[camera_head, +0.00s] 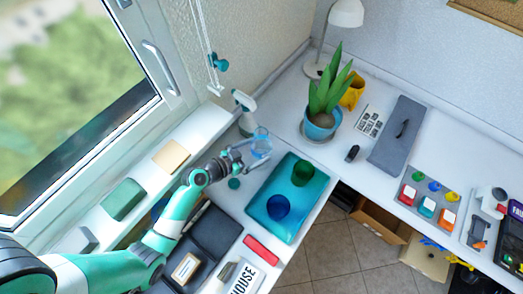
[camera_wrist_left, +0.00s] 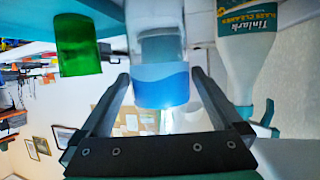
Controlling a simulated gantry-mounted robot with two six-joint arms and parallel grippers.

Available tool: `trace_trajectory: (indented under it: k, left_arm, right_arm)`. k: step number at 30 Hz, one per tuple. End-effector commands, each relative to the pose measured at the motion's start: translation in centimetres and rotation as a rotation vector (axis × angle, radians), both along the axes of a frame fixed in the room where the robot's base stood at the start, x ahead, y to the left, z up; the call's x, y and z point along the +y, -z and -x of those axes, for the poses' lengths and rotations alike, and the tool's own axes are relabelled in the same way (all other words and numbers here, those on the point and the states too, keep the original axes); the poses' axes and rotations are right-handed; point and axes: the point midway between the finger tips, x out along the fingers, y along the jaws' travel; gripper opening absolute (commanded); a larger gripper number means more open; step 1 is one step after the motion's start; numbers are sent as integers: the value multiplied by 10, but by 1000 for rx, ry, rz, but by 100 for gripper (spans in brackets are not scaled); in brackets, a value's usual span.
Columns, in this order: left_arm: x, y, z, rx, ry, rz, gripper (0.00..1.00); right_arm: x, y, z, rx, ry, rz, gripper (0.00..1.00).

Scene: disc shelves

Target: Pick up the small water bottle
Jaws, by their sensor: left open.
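The small water bottle (camera_head: 262,145), clear with a bluish tint, stands on the desk near the window corner. In the left wrist view the bottle (camera_wrist_left: 160,85) shows a clear part and a blue part, in line with the gap between the fingers. My left gripper (camera_head: 246,151) is open, with its fingers reaching to the bottle's sides. In the left wrist view the fingertips (camera_wrist_left: 160,76) lie left and right of the bottle; I cannot tell whether they touch it. My right gripper is in neither view.
A spray bottle (camera_head: 245,114) stands close behind the water bottle. A potted plant (camera_head: 321,122) stands to the right.

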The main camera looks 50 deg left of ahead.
Motion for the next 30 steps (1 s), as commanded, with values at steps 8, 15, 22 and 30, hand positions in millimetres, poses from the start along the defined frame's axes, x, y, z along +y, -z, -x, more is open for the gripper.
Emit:
trace_trajectory:
  k: [8,15,22,30]
  left_arm:
    - [-4,15,-34,-1,3,-1,100]
    - [-5,22,-54,0,0,-1,100]
    - [-5,21,-54,0,0,-1,86]
    - [-5,21,-54,0,0,0,37]
  right_arm:
    - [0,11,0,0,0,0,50]
    - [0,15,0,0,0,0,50]
    - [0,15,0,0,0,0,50]
    - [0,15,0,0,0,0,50]
